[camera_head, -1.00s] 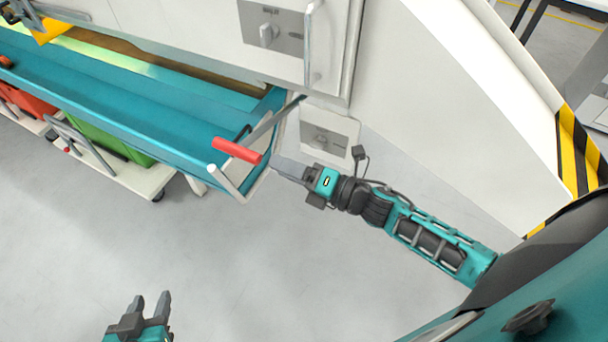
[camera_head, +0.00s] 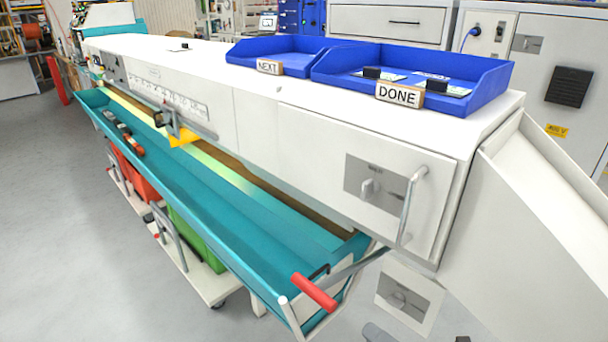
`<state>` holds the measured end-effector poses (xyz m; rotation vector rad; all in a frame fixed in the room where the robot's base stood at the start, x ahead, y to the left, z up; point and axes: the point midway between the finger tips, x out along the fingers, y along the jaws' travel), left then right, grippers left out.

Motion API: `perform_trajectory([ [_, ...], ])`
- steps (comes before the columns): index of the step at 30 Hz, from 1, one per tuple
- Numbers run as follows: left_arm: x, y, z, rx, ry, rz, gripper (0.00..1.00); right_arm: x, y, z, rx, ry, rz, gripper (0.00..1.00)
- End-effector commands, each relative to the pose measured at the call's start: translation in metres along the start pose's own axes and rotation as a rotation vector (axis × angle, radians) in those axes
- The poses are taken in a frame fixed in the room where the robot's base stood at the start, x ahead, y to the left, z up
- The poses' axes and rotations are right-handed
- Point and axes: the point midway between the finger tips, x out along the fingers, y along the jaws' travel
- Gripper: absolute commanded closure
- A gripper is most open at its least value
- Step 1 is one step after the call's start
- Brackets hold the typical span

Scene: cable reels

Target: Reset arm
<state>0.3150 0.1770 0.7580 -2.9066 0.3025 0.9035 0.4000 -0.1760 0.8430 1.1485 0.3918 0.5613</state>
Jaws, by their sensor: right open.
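Only the tip of my right gripper (camera_head: 377,333) shows, as grey finger metal at the bottom edge of the head view. The rest of it and its arm are cut off below the frame, apart from a small dark piece at the edge. The visible tip is apart from the red handle (camera_head: 314,292), below and to its right, and nothing is seen in it. The red handle sits on a metal lever at the near end of the teal trough (camera_head: 190,190). My left gripper is out of view.
A long white machine (camera_head: 300,110) runs across the view. On top are two blue trays with a NEXT sign (camera_head: 268,68) and a DONE sign (camera_head: 399,95). A switch plate (camera_head: 408,297) is above the gripper tip. Open grey floor (camera_head: 80,240) lies left.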

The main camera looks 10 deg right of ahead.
Motion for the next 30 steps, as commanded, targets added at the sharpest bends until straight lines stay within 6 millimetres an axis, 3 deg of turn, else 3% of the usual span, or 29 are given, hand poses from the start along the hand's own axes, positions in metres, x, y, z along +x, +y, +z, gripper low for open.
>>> perform_trajectory([
  [4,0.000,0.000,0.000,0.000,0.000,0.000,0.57,-0.005,-0.008,-0.003,0.335,-0.129,-0.071,0.47],
  [8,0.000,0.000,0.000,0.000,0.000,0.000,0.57,-0.019,-0.026,-0.013,0.849,-0.330,-0.161,0.47],
  [12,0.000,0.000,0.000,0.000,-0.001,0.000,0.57,-0.041,-0.046,-0.037,1.384,-0.551,-0.236,0.47],
  [16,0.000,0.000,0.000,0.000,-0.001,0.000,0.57,-0.058,-0.056,-0.061,1.743,-0.711,-0.277,0.47],
  [21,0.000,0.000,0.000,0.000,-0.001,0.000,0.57,-0.068,-0.060,-0.077,1.948,-0.811,-0.298,0.47],
  [30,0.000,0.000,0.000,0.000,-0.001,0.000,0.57,-0.068,-0.061,-0.078,1.962,-0.818,-0.299,0.47],
])
